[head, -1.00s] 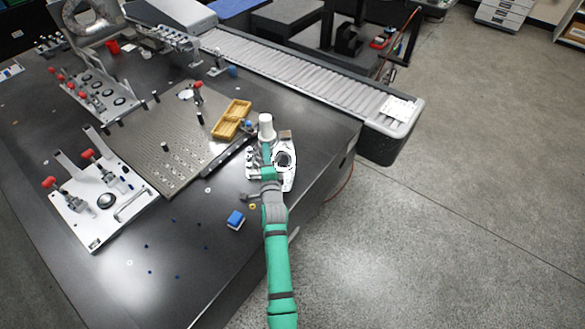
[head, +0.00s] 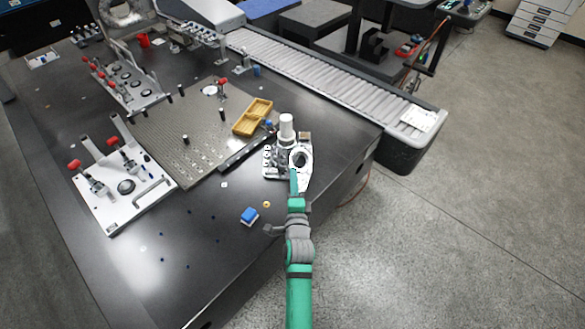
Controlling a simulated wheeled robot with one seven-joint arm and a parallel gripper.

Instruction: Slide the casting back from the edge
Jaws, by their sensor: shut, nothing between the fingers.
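The casting (head: 303,159) is a silver metal part with a dark round bore. It lies on the dark table (head: 225,265) close to its right edge, with its rounded end toward that edge. My green and grey arm reaches in from the bottom of the head view. My gripper (head: 293,181) is shut and empty at the near side of the casting, overlapping it in the picture. I cannot tell whether it touches. The fingertips are small, and my arm hides some of the casting's near edge.
A pale upright cylinder (head: 286,126) and a small brown block (head: 304,138) stand just behind the casting. A yellow tray (head: 252,117) and a perforated plate (head: 170,140) lie to the left. A conveyor (head: 330,82) runs behind.

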